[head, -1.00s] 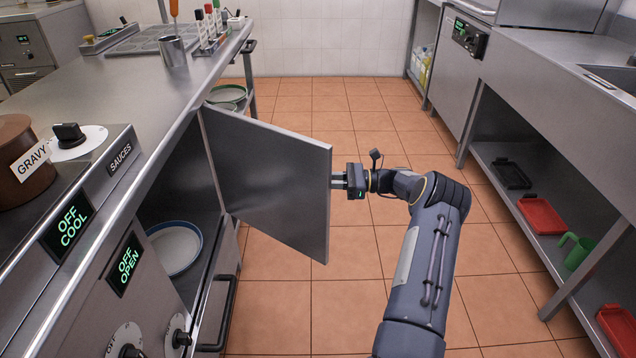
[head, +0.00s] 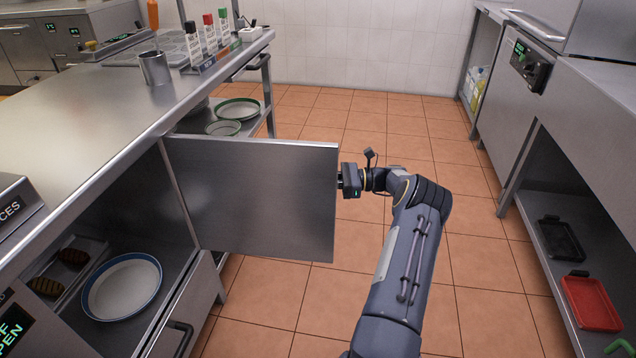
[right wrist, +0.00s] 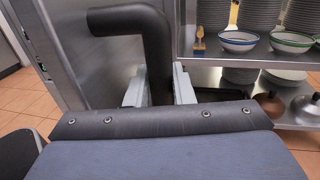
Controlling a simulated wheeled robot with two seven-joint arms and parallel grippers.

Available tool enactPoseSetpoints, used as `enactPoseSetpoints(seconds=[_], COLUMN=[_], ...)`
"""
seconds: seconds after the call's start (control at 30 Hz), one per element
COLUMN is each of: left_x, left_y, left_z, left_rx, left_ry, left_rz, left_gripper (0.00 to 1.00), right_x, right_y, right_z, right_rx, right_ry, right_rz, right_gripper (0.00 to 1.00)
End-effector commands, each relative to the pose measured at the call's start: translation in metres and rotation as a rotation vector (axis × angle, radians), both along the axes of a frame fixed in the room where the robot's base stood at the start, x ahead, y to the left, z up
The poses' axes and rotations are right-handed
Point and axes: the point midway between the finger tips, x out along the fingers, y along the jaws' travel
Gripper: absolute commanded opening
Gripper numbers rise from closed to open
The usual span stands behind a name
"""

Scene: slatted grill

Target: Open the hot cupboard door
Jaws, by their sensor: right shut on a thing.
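The hot cupboard door (head: 255,195), a plain steel panel, stands swung far out from the counter front, hinged at its far side. The cupboard's inside is open to view, with a white blue-rimmed dish (head: 122,287) in it. My right gripper (head: 341,182) is at the door's outer edge; the door hides its fingertips in the head view. In the right wrist view its fingers (right wrist: 159,88) are shut around the lower part of a thick dark bar handle (right wrist: 130,22) beside a steel panel. My left gripper is out of view.
A tray with brown food pieces (head: 68,262) lies inside the cupboard. A shelf with dishes (head: 238,109) stands behind the door. A steel counter with a red tray (head: 590,303) below it lines the right side. The tiled floor (head: 400,140) between is clear.

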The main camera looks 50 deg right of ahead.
Motion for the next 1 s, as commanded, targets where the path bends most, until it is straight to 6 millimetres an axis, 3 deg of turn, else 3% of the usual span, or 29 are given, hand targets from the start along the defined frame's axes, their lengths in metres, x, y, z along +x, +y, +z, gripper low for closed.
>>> enactPoseSetpoints(seconds=[0.47, 0.5, 0.63, 1.0], left_x=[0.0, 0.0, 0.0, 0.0], left_y=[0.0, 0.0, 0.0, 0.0], left_z=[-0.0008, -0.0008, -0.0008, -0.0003], left_rx=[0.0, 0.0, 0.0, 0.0], left_ry=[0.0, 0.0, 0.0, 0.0], left_rz=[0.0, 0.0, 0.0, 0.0], left_gripper=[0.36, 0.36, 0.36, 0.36], right_x=[0.0002, 0.0003, 0.0002, -0.0045], right_y=[0.0002, 0.0003, -0.0001, -0.0055], right_z=[-0.0006, -0.0006, -0.0005, -0.0008], right_rx=[0.001, 0.001, 0.001, 0.0], right_ry=[0.001, 0.001, 0.001, 0.001], right_rz=[0.014, 0.014, 0.013, 0.009], right_gripper=[0.0, 0.23, 0.4, 0.41])
